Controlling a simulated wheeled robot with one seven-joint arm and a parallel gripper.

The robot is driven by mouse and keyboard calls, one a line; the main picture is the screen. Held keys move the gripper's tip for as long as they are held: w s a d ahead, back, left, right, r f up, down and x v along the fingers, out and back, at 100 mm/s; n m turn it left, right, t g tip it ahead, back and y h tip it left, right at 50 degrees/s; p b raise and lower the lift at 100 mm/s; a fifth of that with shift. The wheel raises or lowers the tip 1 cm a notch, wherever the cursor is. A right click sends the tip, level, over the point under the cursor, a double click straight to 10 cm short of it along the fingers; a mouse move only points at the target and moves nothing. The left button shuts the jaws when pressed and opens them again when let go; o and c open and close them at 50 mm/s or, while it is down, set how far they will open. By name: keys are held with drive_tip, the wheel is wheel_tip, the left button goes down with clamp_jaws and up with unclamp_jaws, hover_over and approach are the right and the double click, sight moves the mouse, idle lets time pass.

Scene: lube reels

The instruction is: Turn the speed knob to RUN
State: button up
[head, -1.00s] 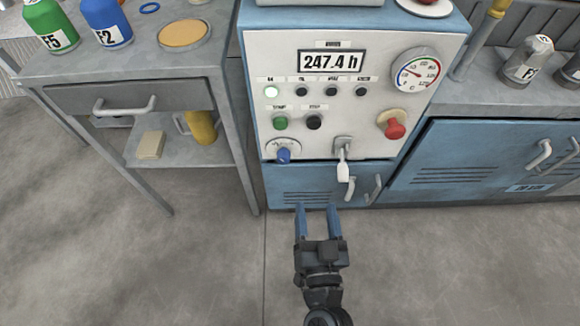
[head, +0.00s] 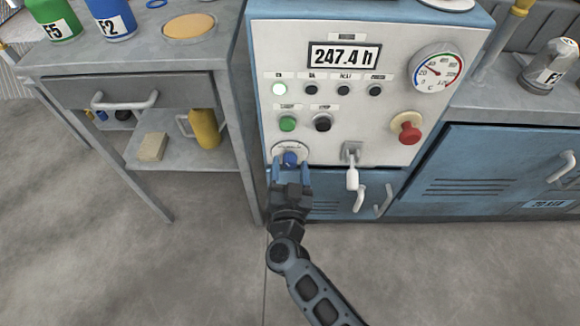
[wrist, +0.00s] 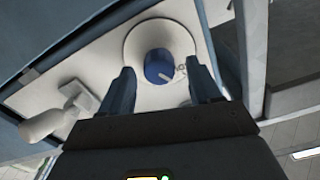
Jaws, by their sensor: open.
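The blue speed knob (head: 290,158) sits on a round pale dial at the lower left of the white control panel (head: 325,125). In the wrist view the knob (wrist: 159,66) lies between and just beyond the fingertips, with a pale pointer mark aimed toward the lower right of the picture. My gripper (head: 291,170) is open in front of the knob, one finger on each side. In the wrist view my gripper (wrist: 160,82) shows a gap between each finger and the knob. The dial's lettering is too small to read.
A white-handled lever (head: 352,174) hangs right of the knob and also shows in the wrist view (wrist: 45,124). A red knob (head: 408,131), a green button (head: 288,123) and a black button (head: 323,123) are on the panel. A grey cart (head: 120,65) stands to the left.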

drive_tip(key=shift+w, duration=0.5)
drive_tip(key=c, duration=1)
drive_tip(key=shift+r, duration=0.1)
drive_tip(key=shift+c, duration=0.2)
drive_tip(key=shift+m, duration=0.3)
drive_tip(key=m, duration=0.5)
drive_tip(key=shift+d+m, duration=0.2)
drive_tip(key=shift+m, duration=0.1)
drive_tip(key=m+b, duration=0.1)
drive_tip(key=m, duration=0.4)
drive_tip(key=shift+w+d+m+b, duration=0.1)
drive_tip(key=shift+m+b, duration=0.2)
drive_tip(key=shift+b, duration=0.05)
drive_tip(key=shift+d+m, duration=0.1)
drive_tip(key=shift+m, duration=0.2)
